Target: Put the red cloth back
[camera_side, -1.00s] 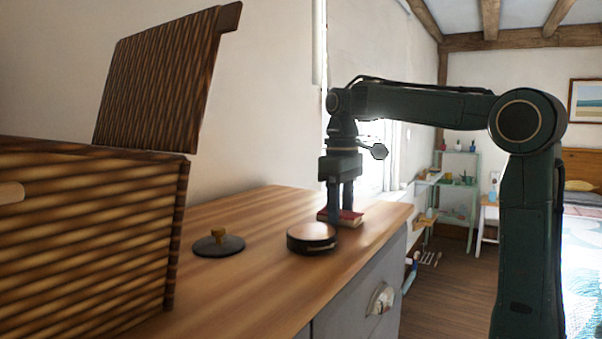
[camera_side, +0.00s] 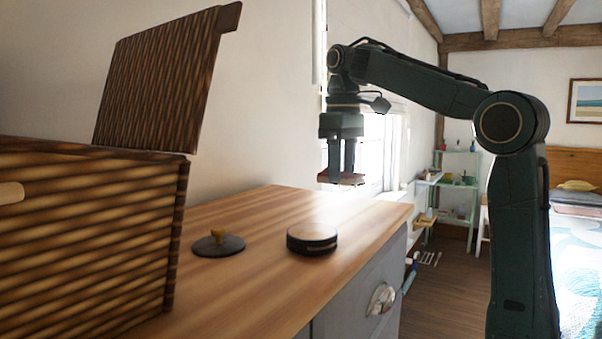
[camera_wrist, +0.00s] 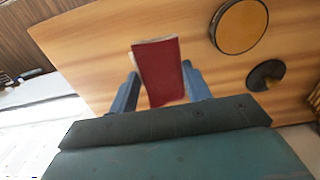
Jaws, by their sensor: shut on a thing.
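The red cloth (camera_wrist: 160,72) is a flat, folded red piece with a pale edge along its left side in the wrist view. In the side view the red cloth (camera_side: 341,179) hangs between the fingertips, clear above the wooden top. My gripper (camera_wrist: 165,92) is shut on it, with one finger at each side. In the side view my gripper (camera_side: 342,172) points down above the far end of the dresser. The fingers hide part of the cloth there.
A large wicker basket (camera_side: 80,235) with its lid raised stands at the left on the dresser top (camera_side: 270,275). A round dark tin (camera_side: 312,239) and a black lid with a wooden knob (camera_side: 219,244) lie between. The far end of the top is clear.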

